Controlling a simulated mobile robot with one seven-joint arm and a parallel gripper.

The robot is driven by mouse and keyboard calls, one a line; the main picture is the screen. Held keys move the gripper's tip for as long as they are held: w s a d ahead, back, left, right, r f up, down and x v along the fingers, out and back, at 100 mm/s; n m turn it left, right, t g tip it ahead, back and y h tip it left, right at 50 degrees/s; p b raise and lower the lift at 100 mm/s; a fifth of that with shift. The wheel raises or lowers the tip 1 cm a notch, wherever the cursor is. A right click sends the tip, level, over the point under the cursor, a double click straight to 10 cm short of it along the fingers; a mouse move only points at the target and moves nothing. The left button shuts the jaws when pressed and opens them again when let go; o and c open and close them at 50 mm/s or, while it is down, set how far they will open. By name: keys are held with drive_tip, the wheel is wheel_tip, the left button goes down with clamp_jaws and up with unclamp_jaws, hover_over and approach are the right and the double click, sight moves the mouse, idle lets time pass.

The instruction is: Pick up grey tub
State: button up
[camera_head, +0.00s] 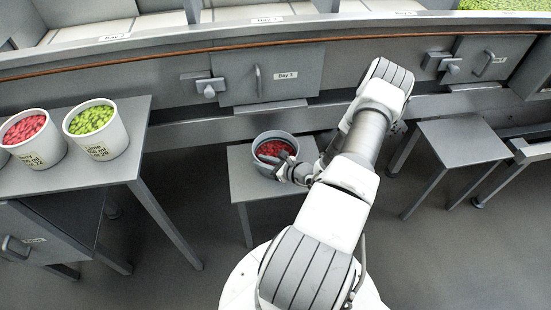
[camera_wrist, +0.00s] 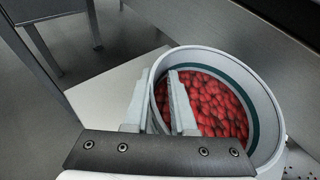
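The grey tub (camera_head: 256,160) stands on a small grey table below the Day 3 hatch and is filled with red candies. It fills the right of the wrist view, where its rim (camera_wrist: 273,105) and dark inner band show. My gripper (camera_head: 290,172) is at the tub's near-right rim in the head view. In the wrist view my gripper (camera_wrist: 158,78) is open across the tub wall, one finger outside and the other inside over the candies. A gap shows between the fingers, and I cannot tell whether either touches the wall.
The small table (camera_head: 240,178) has bare top beside the tub. A left table (camera_head: 120,170) bears white tubs of red (camera_head: 38,150) and green candies (camera_head: 102,140). An empty table (camera_head: 462,142) stands right. The hatch wall (camera_head: 270,72) rises behind.

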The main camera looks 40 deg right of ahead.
clamp_jaws()
drive_tip(key=shift+s+f, duration=0.15)
idle(0.9)
